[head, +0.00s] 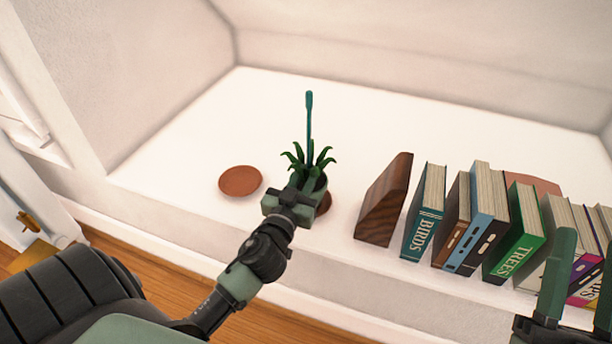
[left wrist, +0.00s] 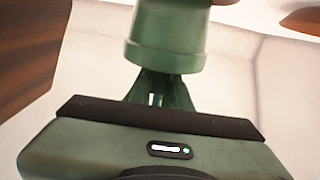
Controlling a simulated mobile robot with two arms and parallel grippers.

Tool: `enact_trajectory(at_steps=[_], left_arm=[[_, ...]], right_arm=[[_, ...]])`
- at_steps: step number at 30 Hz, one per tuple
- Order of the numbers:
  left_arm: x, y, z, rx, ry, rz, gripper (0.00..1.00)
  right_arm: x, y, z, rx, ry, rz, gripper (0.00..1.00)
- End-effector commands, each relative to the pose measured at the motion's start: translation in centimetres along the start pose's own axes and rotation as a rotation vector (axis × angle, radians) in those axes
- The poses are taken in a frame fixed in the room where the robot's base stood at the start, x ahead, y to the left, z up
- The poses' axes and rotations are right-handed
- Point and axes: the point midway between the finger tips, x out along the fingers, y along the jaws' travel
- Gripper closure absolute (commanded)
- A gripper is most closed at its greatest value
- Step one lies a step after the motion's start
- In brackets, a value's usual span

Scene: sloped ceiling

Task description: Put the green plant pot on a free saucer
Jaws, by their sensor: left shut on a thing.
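The green plant pot (head: 321,184) holds a spiky green plant, and a thin teal stick rises from among the leaves. My left gripper (head: 301,196) is shut on the pot; the pot also shows in the left wrist view (left wrist: 165,42), between the fingers (left wrist: 160,88). A brown saucer (head: 240,181) lies bare on the white ledge, left of the pot. A second brown saucer (head: 325,204) is mostly hidden behind the pot and gripper. I cannot tell whether the pot touches it. My right gripper (head: 585,245) is open and empty at the lower right.
A wooden wedge bookend (head: 385,205) and a row of books (head: 470,220) stand on the ledge (head: 200,135) to the right. A flat brown piece (head: 533,184) shows behind the books. The ledge behind the saucers is clear, up to the sloped wall.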

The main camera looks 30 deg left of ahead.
Motion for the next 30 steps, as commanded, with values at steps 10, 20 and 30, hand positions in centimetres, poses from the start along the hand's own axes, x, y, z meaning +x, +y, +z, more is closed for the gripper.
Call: enact_trajectory(at_steps=[10, 20, 30], left_arm=[[0.0, 0.0, 0.1, 0.0, 0.0, 0.0, 0.59], [0.0, 0.0, 0.0, 0.0, 0.0, 0.0, 0.59], [-5.6, -0.1, 0.2, -0.004, -0.004, -0.003, 0.59]], right_arm=[[0.0, 0.0, -0.7, 0.001, 0.036, -0.001, 0.56], [0.1, -0.1, -0.6, 0.001, 0.027, -0.001, 0.56], [-0.1, 0.0, 0.1, 0.001, -0.001, 0.001, 0.56]])
